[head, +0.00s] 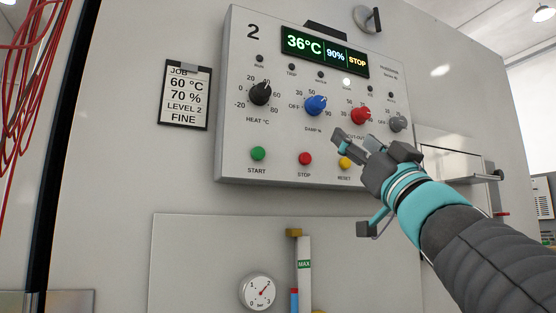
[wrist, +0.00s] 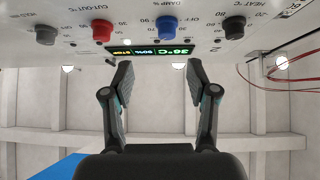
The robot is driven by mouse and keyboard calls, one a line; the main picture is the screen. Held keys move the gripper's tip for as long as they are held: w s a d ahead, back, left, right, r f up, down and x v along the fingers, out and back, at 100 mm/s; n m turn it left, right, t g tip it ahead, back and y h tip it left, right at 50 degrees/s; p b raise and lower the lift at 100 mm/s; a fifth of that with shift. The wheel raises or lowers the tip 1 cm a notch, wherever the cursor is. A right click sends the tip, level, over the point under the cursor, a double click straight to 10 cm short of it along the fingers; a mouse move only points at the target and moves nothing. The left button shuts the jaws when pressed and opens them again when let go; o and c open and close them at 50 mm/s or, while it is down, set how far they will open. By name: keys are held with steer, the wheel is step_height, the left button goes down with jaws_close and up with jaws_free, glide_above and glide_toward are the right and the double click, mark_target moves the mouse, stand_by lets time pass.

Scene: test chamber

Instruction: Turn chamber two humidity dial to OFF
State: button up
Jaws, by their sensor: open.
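The chamber two control box (head: 235,130) hangs on the wall, marked "2". Its humidity dial is the blue knob (head: 316,105) labelled DAMP %, with OFF printed at the left of its scale. I cannot clearly read its pointer; the display (head: 325,50) reads 36°C, 90% and STOP. The blue knob also shows at the top of the wrist view (wrist: 168,28), where the lettering is upside down. My gripper (head: 372,143) is open and empty, in front of the box's lower right, apart from the blue knob. The wrist view shows its spread fingers (wrist: 159,75).
A black HEAT knob (head: 260,93) is left of the blue one; a red knob (head: 361,115) and a grey knob (head: 397,124) are right. Green, red and yellow buttons sit below. A job card (head: 185,95) reads 60°C, 70%. A gauge (head: 257,292) is lower down.

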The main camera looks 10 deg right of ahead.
mark_target(321, 105)
steer(key=shift+n+y, duration=0.5)
steer(key=shift+y, duration=0.2)
steer(key=p+x, duration=0.1)
steer(key=x, duration=0.6)
steer(key=p+x, duration=0.2)
steer(key=x, duration=0.5)
steer(key=shift+s+a+r, duration=0.2)
steer(key=shift+a+r, duration=0.05)
steer(key=c, duration=1)
steer(key=shift+o, duration=0.2)
steer(key=shift+n+y, duration=0.4)
